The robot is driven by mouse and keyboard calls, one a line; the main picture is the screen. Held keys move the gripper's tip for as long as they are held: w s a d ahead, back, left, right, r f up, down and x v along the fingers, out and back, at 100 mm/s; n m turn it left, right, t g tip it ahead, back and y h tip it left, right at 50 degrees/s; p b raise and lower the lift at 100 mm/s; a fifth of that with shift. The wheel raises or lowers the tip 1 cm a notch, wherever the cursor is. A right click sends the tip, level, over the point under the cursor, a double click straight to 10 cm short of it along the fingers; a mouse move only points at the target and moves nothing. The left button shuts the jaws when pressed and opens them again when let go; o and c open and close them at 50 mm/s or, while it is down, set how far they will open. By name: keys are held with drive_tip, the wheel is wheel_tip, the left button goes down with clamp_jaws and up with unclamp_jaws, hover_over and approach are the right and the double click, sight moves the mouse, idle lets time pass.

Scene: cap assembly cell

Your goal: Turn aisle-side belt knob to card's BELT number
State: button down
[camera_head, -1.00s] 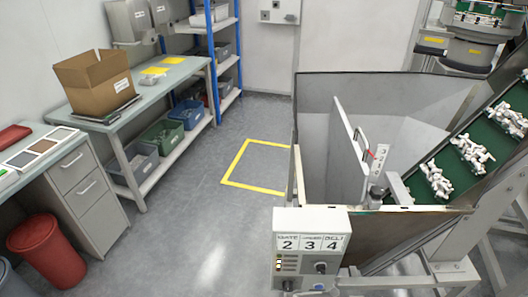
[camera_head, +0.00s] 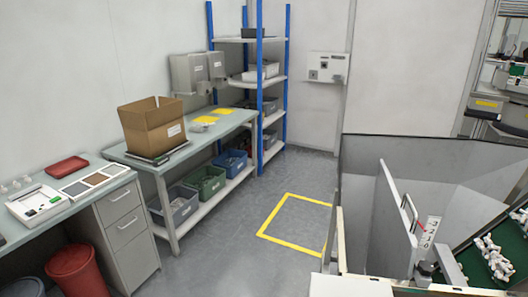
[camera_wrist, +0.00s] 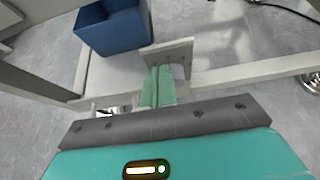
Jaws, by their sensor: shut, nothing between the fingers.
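The belt knob and the card's face are out of view now. Only the pale top of the control box (camera_head: 350,286) shows at the bottom edge of the head view, in front of the hopper. My gripper (camera_wrist: 157,88) shows in the wrist view, its green fingers together with nothing between them. It is over the floor and white frame beams, with no knob visible near it. My gripper does not show in the head view.
The grey hopper (camera_head: 365,200) and green belt (camera_head: 478,262) with white parts stand at right. The bench with a cardboard box (camera_head: 153,128) is at left. Yellow floor tape (camera_head: 275,217) marks clear floor. A blue bin (camera_wrist: 115,30) shows in the wrist view.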

drive_tip(key=shift+d+f, duration=0.1)
drive_tip(key=shift+f, duration=0.15)
idle(0.4)
drive_tip(key=shift+s+d, duration=0.1)
drive_tip(key=shift+d, duration=0.05)
drive_tip(key=shift+s+d+r, duration=0.1)
drive_tip(key=shift+d, duration=0.35)
drive_tip(key=shift+s+d, duration=0.1)
drive_tip(key=shift+d, duration=0.2)
drive_tip(key=shift+r, duration=0.1)
drive_tip(key=s+a, duration=0.1)
drive_tip(key=s, duration=0.4)
drive_tip(key=shift+s+a+r, duration=0.25)
drive_tip(key=shift+s+a, duration=0.1)
drive_tip(key=shift+s, duration=0.05)
idle(0.4)
